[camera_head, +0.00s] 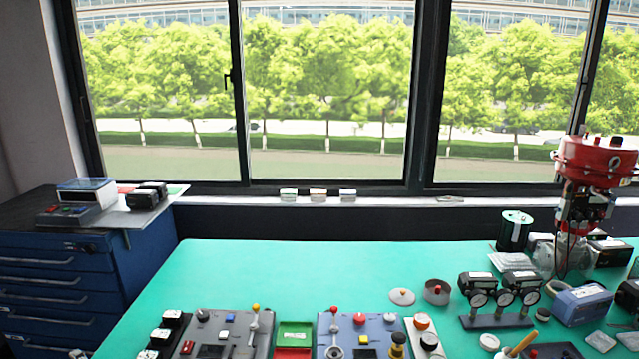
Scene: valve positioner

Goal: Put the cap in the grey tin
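A dark grey round piece (437,292), perhaps the grey tin, lies on the green table top with a small reddish spot at its middle. To its left, apart from it, is a pale round disc (402,297) with a small orange knob, perhaps the cap. A small white round piece (490,341) lies nearer the front right and could also be the cap. These are too small to tell for sure. My gripper is not in view.
The green table (270,265) is clear at back left and middle. Control panels (230,330) with upright levers line the front. A gauge block (497,322), a dark canister (515,230) and a tall red-topped valve unit (595,165) crowd the right. A blue cabinet (60,270) stands left.

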